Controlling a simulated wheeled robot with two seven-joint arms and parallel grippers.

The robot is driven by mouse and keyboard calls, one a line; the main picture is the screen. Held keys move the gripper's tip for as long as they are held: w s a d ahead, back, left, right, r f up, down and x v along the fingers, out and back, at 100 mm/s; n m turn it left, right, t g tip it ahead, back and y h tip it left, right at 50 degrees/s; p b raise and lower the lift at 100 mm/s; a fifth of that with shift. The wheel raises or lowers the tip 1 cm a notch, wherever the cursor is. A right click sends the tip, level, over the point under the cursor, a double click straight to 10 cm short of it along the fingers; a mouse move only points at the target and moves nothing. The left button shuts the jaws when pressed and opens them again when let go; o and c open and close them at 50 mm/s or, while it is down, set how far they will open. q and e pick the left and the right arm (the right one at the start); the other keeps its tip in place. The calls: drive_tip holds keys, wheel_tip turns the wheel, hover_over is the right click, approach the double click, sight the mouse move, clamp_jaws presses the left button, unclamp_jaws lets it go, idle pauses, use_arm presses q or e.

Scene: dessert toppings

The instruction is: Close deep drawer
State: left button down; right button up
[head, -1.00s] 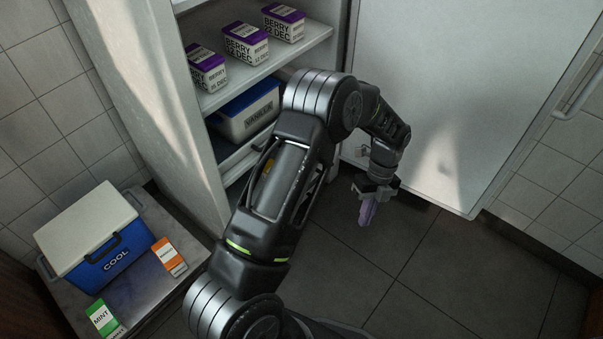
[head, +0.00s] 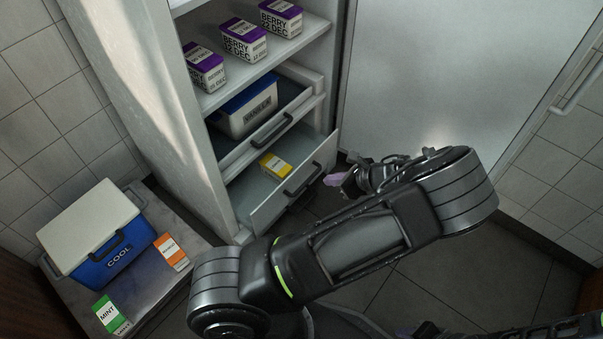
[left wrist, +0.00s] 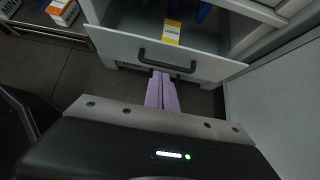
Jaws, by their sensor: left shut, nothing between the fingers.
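The lower, deep drawer (head: 295,187) of the white cabinet stands pulled out, with a dark bar handle (head: 303,178) on its front. A yellow carton (head: 275,166) lies inside it. The left wrist view also shows the drawer front (left wrist: 120,47), its handle (left wrist: 167,62) and the carton (left wrist: 172,33). My left gripper (head: 333,180) is shut and empty, just outside the drawer front. Its purple fingers (left wrist: 161,78) point at the front below the handle; whether they touch it I cannot tell. A little of my right gripper (head: 403,332) shows at the bottom edge.
A shallower drawer (head: 272,130) above holds a blue and white vanilla tub (head: 248,108). Purple-lidded berry tubs (head: 243,42) stand on the shelf (head: 215,98). The cabinet door (head: 430,80) stands open at right. A blue cooler (head: 100,240) sits at left. Dark floor is free in front.

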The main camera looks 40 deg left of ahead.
use_arm(q)
drive_tip(key=b, duration=0.4)
approach(294, 174)
drive_tip(key=x, duration=0.4)
drive_tip(key=f+x, duration=0.1)
drive_tip(key=shift+d+f, duration=0.15)
drive_tip(key=shift+f, duration=0.05)
drive_tip(key=shift+a+r, duration=0.1)
drive_tip(key=shift+a, duration=0.3)
drive_tip(key=shift+a, duration=0.35)
drive_tip(key=a, duration=1.1)
drive_tip(key=shift+s+a+p, duration=0.1)
drive_tip(key=shift+a+p, duration=0.2)
drive_tip(key=shift+p, duration=0.1)
drive_tip(key=shift+a, duration=0.3)
